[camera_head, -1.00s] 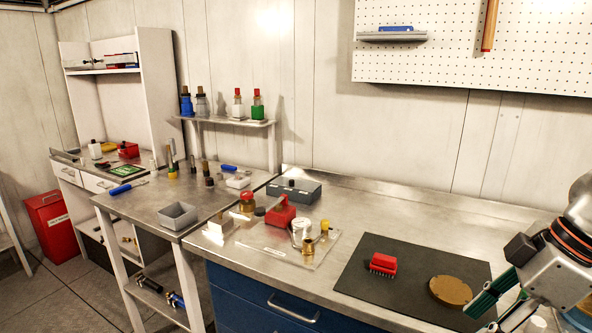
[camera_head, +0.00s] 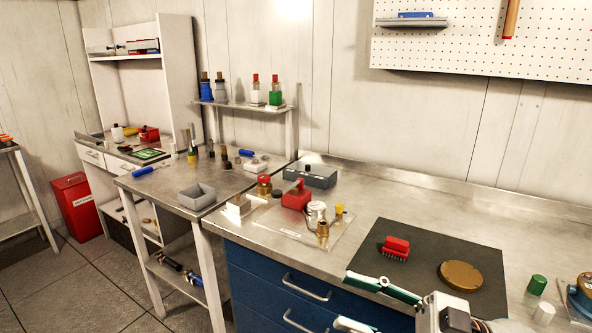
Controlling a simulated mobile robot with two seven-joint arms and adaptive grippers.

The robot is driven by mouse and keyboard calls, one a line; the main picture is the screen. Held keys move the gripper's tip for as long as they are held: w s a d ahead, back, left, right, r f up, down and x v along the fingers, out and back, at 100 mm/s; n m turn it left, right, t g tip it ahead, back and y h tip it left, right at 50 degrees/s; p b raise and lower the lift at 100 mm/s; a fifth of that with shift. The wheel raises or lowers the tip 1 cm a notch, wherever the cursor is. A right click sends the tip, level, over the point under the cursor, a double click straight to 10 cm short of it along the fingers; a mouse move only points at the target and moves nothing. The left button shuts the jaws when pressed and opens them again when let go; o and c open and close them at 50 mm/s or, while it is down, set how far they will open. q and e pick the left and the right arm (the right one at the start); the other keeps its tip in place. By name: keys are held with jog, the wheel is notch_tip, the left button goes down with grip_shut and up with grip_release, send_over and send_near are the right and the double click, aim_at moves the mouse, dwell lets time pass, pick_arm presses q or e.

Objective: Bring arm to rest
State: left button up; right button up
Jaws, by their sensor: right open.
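My right gripper (camera_head: 346,301) is at the bottom of the head view, right of centre, and points left. Its two pale fingers with green parts are spread apart, with nothing between them. In the picture the upper finger overlaps the front edge of the dark mat (camera_head: 420,254) and the blue drawers. Its height above or in front of the bench is hard to tell. The wrist (camera_head: 445,313) is cut off by the lower frame edge. My left gripper is not in view.
A red brush (camera_head: 396,246) and a round brown disc (camera_head: 461,275) lie on the mat. A green cap (camera_head: 537,284) and white cap (camera_head: 544,312) stand at right. A clear plate with fittings, including a red block (camera_head: 297,196), lies left of the mat.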

jog(key=w+d+f+m+t+h, duration=0.35)
jog(key=f+m+t+h, duration=0.3)
jog(key=f, duration=0.25)
jog(key=w+d+f+m+t+h, duration=0.3)
jog(key=d+f+m+t+h, duration=0.15)
jog(key=f+m+t, duration=0.35)
jog(key=s+d+f+g+h, duration=0.1)
jog(key=s+f+g+h, duration=0.1)
jog(key=s+f, duration=0.3)
jog(key=s+f+g+h, duration=0.2)
jog(key=s+f, duration=0.3)
jog(key=f, duration=0.7)
jog(key=s+d+f+g+h, duration=0.1)
jog(key=s+f+g+h, duration=0.2)
jog(key=f, duration=0.6)
jog(key=shift+s+d+f+g, duration=0.35)
jog(key=shift+s+g, duration=0.3)
jog(key=shift+s, duration=0.4)
